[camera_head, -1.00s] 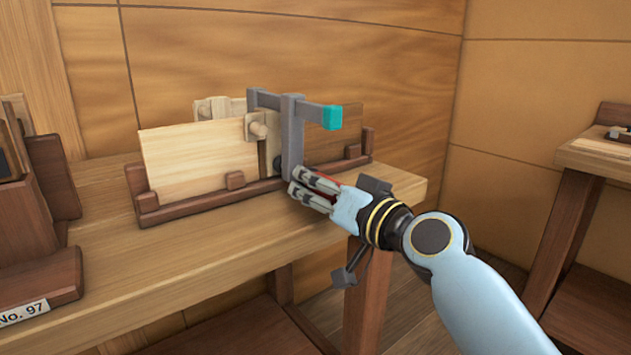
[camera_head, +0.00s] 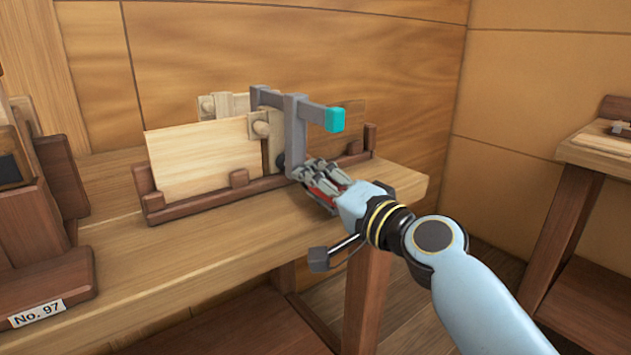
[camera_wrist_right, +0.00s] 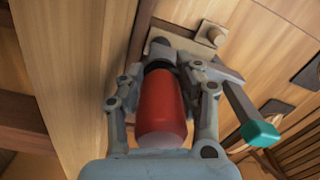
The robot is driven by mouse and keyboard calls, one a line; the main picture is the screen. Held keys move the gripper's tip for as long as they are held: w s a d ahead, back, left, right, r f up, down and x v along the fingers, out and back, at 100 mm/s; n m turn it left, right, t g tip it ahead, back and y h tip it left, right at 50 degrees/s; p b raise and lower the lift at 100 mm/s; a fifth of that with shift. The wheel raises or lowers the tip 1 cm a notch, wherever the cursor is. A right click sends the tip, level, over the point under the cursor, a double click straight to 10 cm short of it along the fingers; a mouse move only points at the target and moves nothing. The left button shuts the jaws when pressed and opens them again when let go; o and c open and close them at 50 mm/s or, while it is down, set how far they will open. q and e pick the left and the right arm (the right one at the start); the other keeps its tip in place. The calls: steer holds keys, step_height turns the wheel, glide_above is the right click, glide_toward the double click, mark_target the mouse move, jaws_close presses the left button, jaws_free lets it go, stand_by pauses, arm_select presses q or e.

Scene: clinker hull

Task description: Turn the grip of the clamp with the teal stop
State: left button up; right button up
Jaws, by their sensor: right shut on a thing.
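The grey clamp (camera_head: 295,130) with the teal stop (camera_head: 335,119) grips thin wooden boards in a rack in the head view. Its teal stop also shows at the lower right in the right wrist view (camera_wrist_right: 261,133). Its red grip (camera_wrist_right: 163,105) fills the middle of that view and is mostly covered by my fingers in the head view. My right gripper (camera_head: 316,176) is shut on the red grip, one finger on each side of it. My left gripper is not in view.
The dark wooden rack (camera_head: 210,203) holding a pale board (camera_head: 200,160) stands on the bench (camera_head: 215,245). A dark wooden stand labelled No. 97 (camera_head: 38,313) is at the left. Another table (camera_head: 590,153) is at the far right. The bench front is clear.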

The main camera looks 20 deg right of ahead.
steer(key=shift+s+f+m, duration=0.1)
steer(key=shift+f+m, duration=0.1)
steer(key=shift+m, duration=0.1)
steer(key=o, duration=1.2)
steer(key=shift+d, duration=0.1)
